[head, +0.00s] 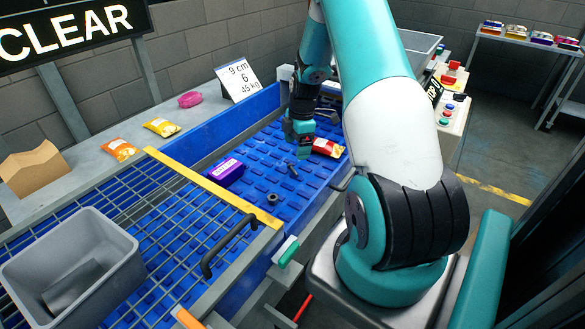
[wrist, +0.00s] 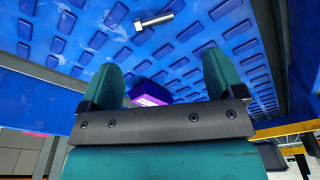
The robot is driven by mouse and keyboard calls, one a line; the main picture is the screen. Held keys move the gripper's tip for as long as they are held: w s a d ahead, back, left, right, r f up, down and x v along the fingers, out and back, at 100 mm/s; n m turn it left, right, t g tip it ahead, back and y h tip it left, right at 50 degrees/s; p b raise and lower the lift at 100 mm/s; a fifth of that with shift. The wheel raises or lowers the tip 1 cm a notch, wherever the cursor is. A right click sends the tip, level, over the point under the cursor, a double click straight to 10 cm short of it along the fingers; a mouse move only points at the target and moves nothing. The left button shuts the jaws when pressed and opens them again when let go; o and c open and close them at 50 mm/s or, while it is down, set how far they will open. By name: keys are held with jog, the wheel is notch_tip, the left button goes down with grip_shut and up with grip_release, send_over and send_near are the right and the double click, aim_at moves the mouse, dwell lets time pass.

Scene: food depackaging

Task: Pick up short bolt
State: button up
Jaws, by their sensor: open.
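The short bolt (wrist: 153,20) is a silver bolt with a hex head, lying on the blue studded conveyor surface (wrist: 255,50) near the top of the wrist view.
A purple packet (head: 223,171) and a dark nut (head: 272,197) lie left of the bolt. A red packet (head: 327,148) lies right of my gripper. A yellow-edged grid guard (head: 215,190) covers the left part. Blue side walls (head: 215,120) border the belt.

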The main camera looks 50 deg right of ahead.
aim_at(293, 169)
jog(key=f, duration=0.3)
jog(key=shift+w+a+f, duration=0.15)
jog(key=shift+a+f, duration=0.05)
jog(key=shift+w+f+p, duration=0.2)
jog(key=shift+f+p, duration=0.4)
jog(key=shift+f, duration=0.75)
jog(key=shift+w+f+p, duration=0.15)
jog(key=shift+f+p, duration=0.4)
jog(key=shift+f, duration=0.8)
jog(key=shift+c, duration=0.5)
jog(key=c, duration=0.9)
